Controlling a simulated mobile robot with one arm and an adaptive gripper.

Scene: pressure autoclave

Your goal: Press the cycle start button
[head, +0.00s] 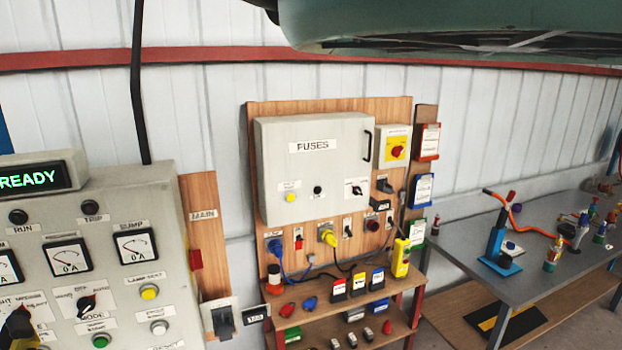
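A grey control panel (106,230) fills the left of the head view, with a lit READY display (32,178) on top. A green button (100,341) is low on the panel, cut by the bottom edge; the label above it is too small to read. I cannot read a cycle start label anywhere. A yellow LAMP TEST button (149,292) and a white button (159,327) are to its right. A black MODE selector (86,303) is above it. A dark shape at the lower left corner is unclear. I see no gripper that I can make out.
A wooden board with a grey FUSES box (313,165) stands behind, above a red-framed shelf (345,327) of plugs and small parts. A grey workbench (463,240) with tools is at right. A large green-grey body (420,20) hangs overhead.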

